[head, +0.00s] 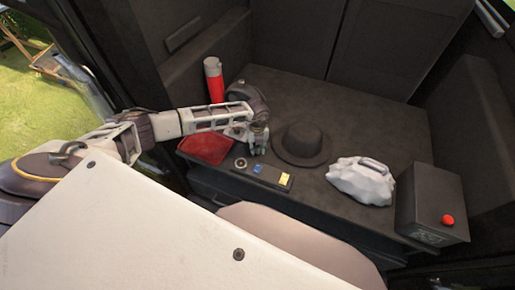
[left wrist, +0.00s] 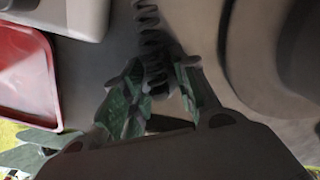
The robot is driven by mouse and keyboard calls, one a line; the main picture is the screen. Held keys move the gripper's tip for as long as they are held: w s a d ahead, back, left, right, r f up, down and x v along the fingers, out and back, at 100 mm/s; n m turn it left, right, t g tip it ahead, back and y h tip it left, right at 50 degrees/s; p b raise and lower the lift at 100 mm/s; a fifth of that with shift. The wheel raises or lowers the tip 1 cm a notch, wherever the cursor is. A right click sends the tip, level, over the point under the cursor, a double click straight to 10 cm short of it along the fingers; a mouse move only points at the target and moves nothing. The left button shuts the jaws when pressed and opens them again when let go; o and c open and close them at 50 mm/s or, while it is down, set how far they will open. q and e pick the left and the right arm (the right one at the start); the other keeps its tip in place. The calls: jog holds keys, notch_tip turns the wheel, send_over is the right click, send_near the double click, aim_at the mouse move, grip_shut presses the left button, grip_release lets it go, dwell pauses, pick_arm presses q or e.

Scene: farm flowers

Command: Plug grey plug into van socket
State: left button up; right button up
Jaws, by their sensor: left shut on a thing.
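My left gripper (head: 259,141) is over the dark van counter, between the red flat item and the hat. In the left wrist view its green-padded fingers (left wrist: 160,88) are closed around a dark grey piece, which looks like the grey plug (left wrist: 157,78). A coiled dark cord (left wrist: 149,28) runs up from it. In the head view the plug is too small to make out. A panel on the counter's front edge has a round fitting (head: 240,163), a blue fitting (head: 258,169) and a yellow fitting (head: 285,180). I cannot tell for certain which is the socket. My right gripper is not in view.
The red item (head: 205,150) lies left of the gripper; a red bottle with a grey top (head: 214,82) stands behind. A dark hat (head: 302,145), a white bag (head: 361,182) and a dark box with a red button (head: 433,203) are to the right. The back counter is clear.

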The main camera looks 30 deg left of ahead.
pick_arm(q)
jog(key=shift+r, duration=0.6)
notch_tip(320, 180, up, 8)
jog(key=shift+f, duration=0.15)
jog(key=shift+r, duration=0.45)
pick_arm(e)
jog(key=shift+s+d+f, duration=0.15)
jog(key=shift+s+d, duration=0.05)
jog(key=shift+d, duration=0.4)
